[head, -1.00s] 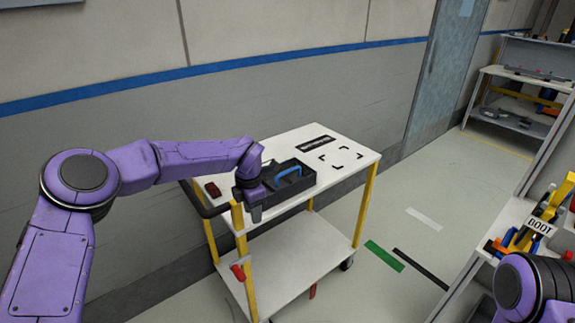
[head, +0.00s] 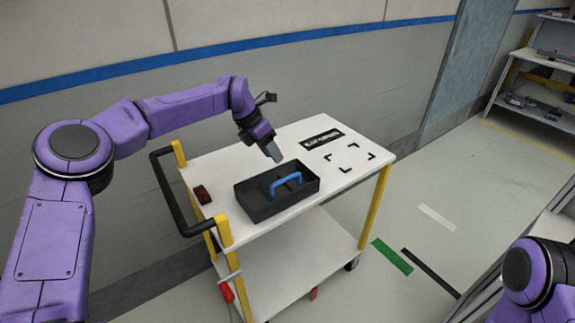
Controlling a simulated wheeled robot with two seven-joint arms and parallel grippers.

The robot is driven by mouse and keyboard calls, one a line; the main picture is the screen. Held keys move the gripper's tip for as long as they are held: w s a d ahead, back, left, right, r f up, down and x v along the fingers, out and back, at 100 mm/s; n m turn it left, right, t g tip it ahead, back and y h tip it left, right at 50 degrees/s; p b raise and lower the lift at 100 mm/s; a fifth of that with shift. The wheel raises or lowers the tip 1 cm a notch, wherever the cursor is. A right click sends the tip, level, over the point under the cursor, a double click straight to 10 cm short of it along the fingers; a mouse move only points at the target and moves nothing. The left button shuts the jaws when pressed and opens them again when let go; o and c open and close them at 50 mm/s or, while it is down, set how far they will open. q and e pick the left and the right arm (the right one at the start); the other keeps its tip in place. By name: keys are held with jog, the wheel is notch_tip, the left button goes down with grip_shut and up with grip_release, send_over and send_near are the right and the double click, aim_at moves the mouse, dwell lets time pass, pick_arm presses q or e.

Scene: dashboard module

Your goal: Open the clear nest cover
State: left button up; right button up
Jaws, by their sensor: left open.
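A black box-like nest (head: 262,206) with a blue arched handle (head: 286,183) sits on the white top of a cart. I cannot make out a separate clear cover on it. My left gripper (head: 273,152) is open and empty, above and behind the box, apart from the handle and pointing down. My right arm shows only in part at the lower right, and its gripper is out of view.
The cart top (head: 230,160) also holds a small dark red object (head: 202,194), a black label (head: 322,138) and black corner marks (head: 350,157). A black push handle (head: 172,195) sticks out at the left. Shelving (head: 540,85) stands at the far right.

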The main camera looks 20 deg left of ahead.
aim_at(288, 177)
pick_arm(q)
jog(key=p+x, duration=0.1)
jog(key=x, duration=0.4)
jog(key=p+x, duration=0.1)
jog(key=x, duration=0.2)
jog(key=shift+d+f+p, duration=0.1)
jog(key=shift+d+p, duration=0.2)
jog(key=shift+d, duration=0.15)
jog(key=shift+s+a, duration=0.1)
jog(key=shift+s, duration=0.2)
jog(key=shift+c, duration=1)
grip_shut()
pick_arm(e)
jog(key=r, duration=0.1)
jog(key=s+r, duration=0.1)
jog(key=r, duration=0.1)
jog(key=shift+r, duration=0.1)
